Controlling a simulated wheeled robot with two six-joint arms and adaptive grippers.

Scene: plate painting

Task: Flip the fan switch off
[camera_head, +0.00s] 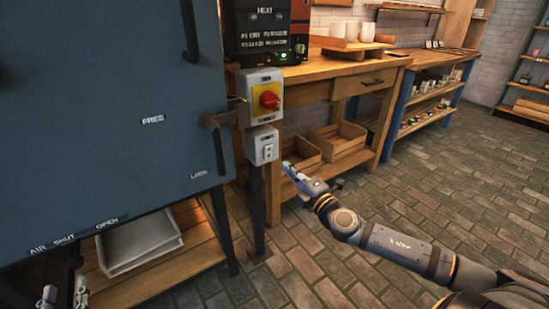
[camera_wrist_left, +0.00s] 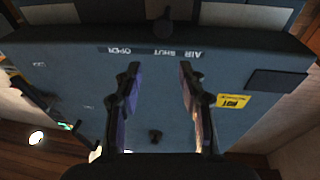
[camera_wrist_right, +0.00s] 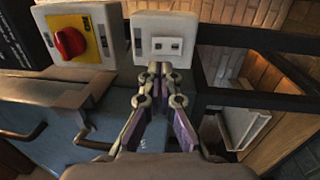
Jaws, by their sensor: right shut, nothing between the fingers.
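A light grey switch box (camera_head: 262,145) with small switches on its face is mounted on a dark post, below a larger box with a red rotary knob (camera_head: 269,99) on a yellow plate. In the right wrist view the small box (camera_wrist_right: 165,42) is straight ahead, with the red knob (camera_wrist_right: 69,43) to its left. I cannot read which switch is the fan's or its position. My right gripper (camera_head: 288,167) is shut and empty, its tips just below the small box's face; contact is unclear. My left gripper (camera_wrist_left: 160,70) is open and empty, low before the blue cabinet.
The blue cabinet (camera_head: 110,110) fills the left, with a handle (camera_head: 218,119) beside the switch boxes. A wooden bench (camera_head: 335,75) with crates (camera_head: 340,142) below stands behind. A white tray (camera_head: 138,245) lies on the shelf under the cabinet. The brick floor at right is clear.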

